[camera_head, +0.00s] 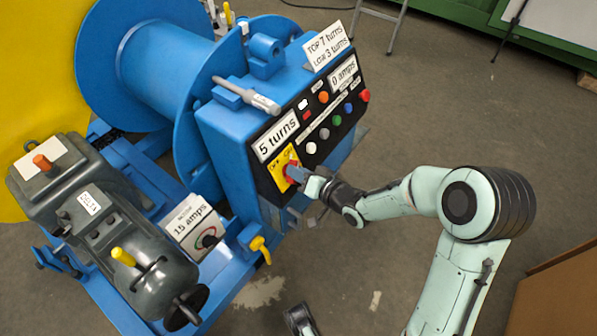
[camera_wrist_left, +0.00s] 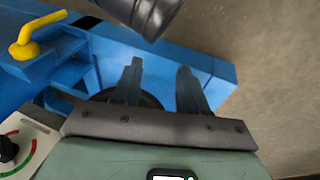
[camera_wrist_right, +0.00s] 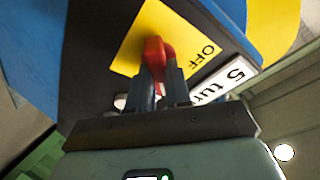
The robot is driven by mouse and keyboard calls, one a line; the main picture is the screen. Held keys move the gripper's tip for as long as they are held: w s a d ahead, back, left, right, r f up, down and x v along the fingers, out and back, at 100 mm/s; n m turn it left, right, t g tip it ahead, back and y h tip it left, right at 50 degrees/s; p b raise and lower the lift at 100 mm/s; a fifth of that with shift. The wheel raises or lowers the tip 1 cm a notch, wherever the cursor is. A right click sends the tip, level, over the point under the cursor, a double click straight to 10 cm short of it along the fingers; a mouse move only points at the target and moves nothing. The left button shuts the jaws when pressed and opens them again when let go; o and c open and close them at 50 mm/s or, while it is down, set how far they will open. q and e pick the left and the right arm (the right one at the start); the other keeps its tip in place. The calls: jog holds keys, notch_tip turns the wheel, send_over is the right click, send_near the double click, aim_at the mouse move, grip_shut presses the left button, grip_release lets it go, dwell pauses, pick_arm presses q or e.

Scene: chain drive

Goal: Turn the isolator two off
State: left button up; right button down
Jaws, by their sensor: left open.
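The isolator is a red rotary handle (camera_head: 293,173) on a yellow plate (camera_head: 279,166), on the dark front panel of the blue console. The right wrist view shows the handle (camera_wrist_right: 155,54) and the word OFF on the plate (camera_wrist_right: 190,40). I cannot read a number on it. My right gripper (camera_wrist_right: 162,84) has its fingers drawn close on both sides of the handle, with red between them. The fingers hide part of it. My left gripper (camera_wrist_left: 160,75) is open and empty, with blue framework beyond its fingers.
The panel carries several coloured buttons (camera_head: 323,133) and a "5 turns" display (camera_head: 278,136). A motor (camera_head: 140,255) stands left.

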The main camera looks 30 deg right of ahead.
jog(key=shift+n, duration=0.3)
jog(key=n+y, duration=0.1)
jog(key=n, duration=0.4)
jog(key=n+y, duration=0.1)
jog(key=n, duration=0.4)
jog(key=shift+a+y, duration=0.1)
jog(key=shift+y, duration=0.3)
jog(key=n, duration=0.4)
jog(key=shift+g+y, duration=0.4)
pick_arm(q)
jog(key=shift+w+a+f, duration=0.1)
jog(key=shift+w, duration=0.05)
pick_arm(e)
jog(key=n+g+y, duration=0.1)
jog(key=n, duration=0.4)
jog(key=shift+n, duration=0.3)
jog(key=c, duration=1)
grip_release()
jog(key=shift+w, duration=0.1)
jog(key=shift+c, duration=0.2)
